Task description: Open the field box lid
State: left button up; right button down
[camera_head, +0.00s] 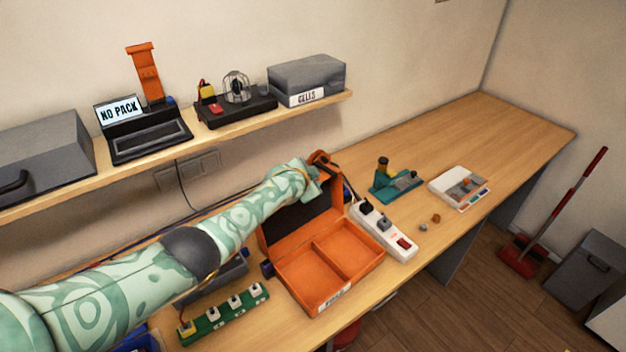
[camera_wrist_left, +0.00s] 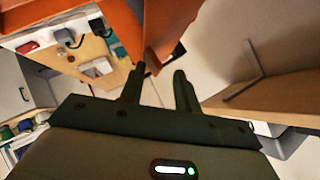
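The orange field box (camera_head: 331,291) sits on the bench with its lid (camera_head: 290,234) raised at the back, dark inside face showing. Its two front compartments look empty. My left arm reaches over from the left to the top of the lid; the gripper itself is largely hidden there in the head view. In the left wrist view my left gripper (camera_wrist_left: 160,73) has its fingers apart, with the orange lid edge (camera_wrist_left: 150,45) at or between the fingertips. I cannot tell whether they touch it. My right gripper is not in view.
A white power strip (camera_head: 385,235) lies right of the box, and a green strip with several switches (camera_head: 225,314) at its left. A teal device (camera_head: 395,183) and a white tray (camera_head: 460,187) stand farther right. The shelf (camera_head: 230,125) runs above. The far right bench is clear.

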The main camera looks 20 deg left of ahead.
pick_arm(q)
jog(key=shift+w+a+f, duration=0.1)
jog(key=shift+a, duration=0.35)
jog(key=shift+w+a+f, duration=0.1)
jog(key=shift+a, duration=0.35)
jog(key=shift+s+d+r+p, duration=0.15)
jog(key=shift+s+r+p, duration=0.05)
jog(key=shift+p, duration=0.3)
jog(key=s+r+p, duration=0.1)
jog(key=p, duration=0.2)
jog(key=shift+r, duration=0.15)
jog(key=d+p+v, duration=0.1)
jog(key=p+v, duration=0.2)
jog(key=v, duration=1.1)
jog(key=shift+s, duration=0.25)
jog(key=shift+w+r, duration=0.1)
